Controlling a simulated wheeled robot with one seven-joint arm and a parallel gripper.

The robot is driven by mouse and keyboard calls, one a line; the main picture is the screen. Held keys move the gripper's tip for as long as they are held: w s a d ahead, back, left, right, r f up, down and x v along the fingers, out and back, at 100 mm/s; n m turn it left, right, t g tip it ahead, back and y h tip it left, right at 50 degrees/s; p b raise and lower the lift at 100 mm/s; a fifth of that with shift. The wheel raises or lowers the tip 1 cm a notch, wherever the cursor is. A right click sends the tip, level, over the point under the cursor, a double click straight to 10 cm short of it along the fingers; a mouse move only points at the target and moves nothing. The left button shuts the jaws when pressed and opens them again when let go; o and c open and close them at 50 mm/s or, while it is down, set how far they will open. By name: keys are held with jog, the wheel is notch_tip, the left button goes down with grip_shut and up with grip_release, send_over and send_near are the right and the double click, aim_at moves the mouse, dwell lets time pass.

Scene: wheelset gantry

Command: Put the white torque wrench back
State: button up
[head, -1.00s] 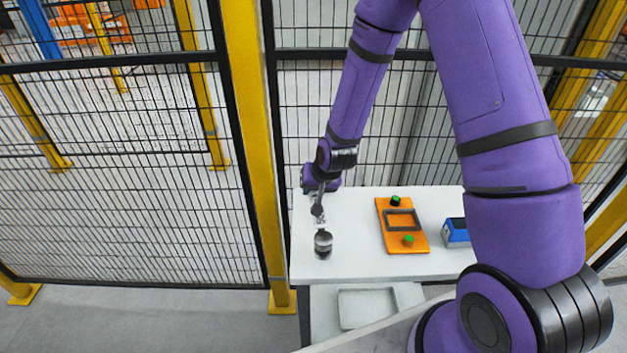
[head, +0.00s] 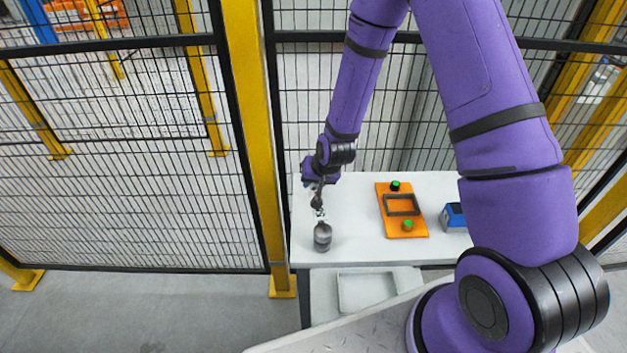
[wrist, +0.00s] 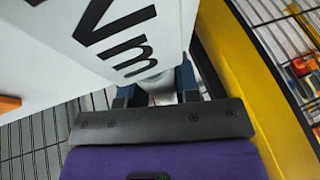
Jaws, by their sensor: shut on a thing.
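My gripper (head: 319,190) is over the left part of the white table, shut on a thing. In the wrist view its two dark fingers (wrist: 157,90) stand either side of a pale grey part. A large white body lettered "Nm" (wrist: 130,35) fills the space beyond them; I take it for the white torque wrench. In the head view only a small pale piece with dark marks shows under the fingers, with a grey cylinder (head: 322,237) just below it. The cylinder seems to hang with the held thing, but whether it touches the table is unclear.
A lower shelf (head: 325,300) shows below. A yellow post (head: 248,130) and mesh fence stand close on the left.

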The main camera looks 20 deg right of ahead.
jog(key=shift+f, duration=0.3)
jog(key=o, duration=1.1)
jog(key=s+d+r+n, duration=0.15)
jog(key=s+r, duration=0.25)
jog(key=r, duration=0.6)
jog(key=s+d+r+h, duration=0.15)
jog(key=s+r, duration=0.25)
jog(key=r, duration=0.6)
jog(key=s+d+r, duration=0.3)
jog(key=s+r, duration=0.1)
jog(key=r, duration=0.5)
jog(key=shift+n, duration=0.75)
jog(key=s+d+r, duration=0.1)
jog(key=s+r, duration=0.3)
jog(key=s, duration=0.2)
jog(key=s+r, duration=0.4)
jog(key=s, duration=0.2)
jog(key=s+d+r, duration=0.1)
jog(key=s+r, duration=0.3)
jog(key=s, duration=0.2)
jog(key=shift+d+r, duration=0.3)
jog(key=shift+d, duration=0.05)
